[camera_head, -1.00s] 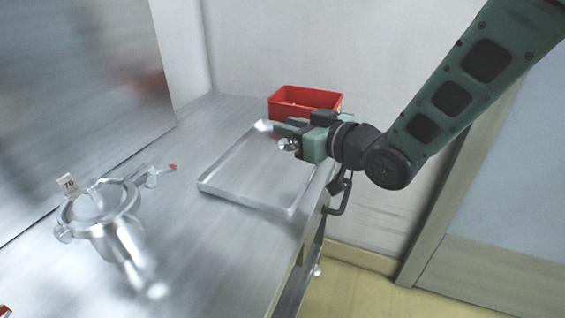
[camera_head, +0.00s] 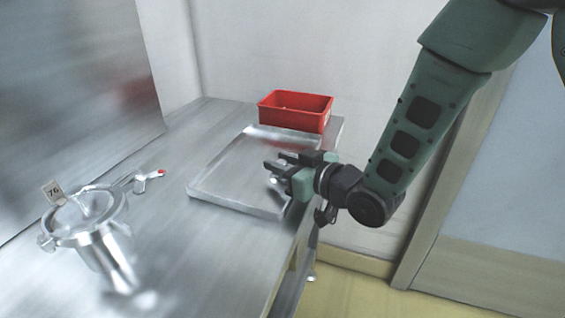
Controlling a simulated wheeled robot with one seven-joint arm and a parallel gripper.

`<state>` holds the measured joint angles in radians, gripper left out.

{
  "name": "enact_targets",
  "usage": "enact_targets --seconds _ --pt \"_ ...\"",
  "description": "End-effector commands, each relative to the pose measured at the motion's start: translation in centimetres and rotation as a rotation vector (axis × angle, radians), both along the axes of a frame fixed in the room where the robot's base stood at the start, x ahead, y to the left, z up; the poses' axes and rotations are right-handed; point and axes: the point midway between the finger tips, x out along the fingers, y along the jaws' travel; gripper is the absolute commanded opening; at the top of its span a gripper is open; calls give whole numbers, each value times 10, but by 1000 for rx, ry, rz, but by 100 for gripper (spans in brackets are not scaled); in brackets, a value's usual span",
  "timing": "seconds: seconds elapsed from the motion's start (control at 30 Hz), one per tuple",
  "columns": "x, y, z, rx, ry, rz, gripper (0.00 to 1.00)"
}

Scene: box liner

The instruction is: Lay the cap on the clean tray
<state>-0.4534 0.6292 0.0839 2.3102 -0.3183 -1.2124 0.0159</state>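The clean tray (camera_head: 215,203) is a shallow shiny metal tray lying flat on the metal bench. My gripper (camera_head: 273,171) is over the tray's right part, reaching in from the right with its fingers pointing left. A small, shiny, rounded metal piece, which looks like the cap (camera_head: 275,182), shows at the fingertips and appears held there. The fingers partly hide it, and its gap above the tray floor is hard to judge. Nothing else is seen lying in the tray.
A red bin (camera_head: 294,112) stands behind the tray at the bench's far end. The metal bench (camera_head: 190,262) is clear in front.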

Motion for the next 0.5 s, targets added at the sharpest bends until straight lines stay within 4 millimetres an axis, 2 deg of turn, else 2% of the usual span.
enact_targets --seconds 0.4,0.5 --pt "0 0 4 0 0 0 44" --pt "-7 -9 4 0 0 -2 44"
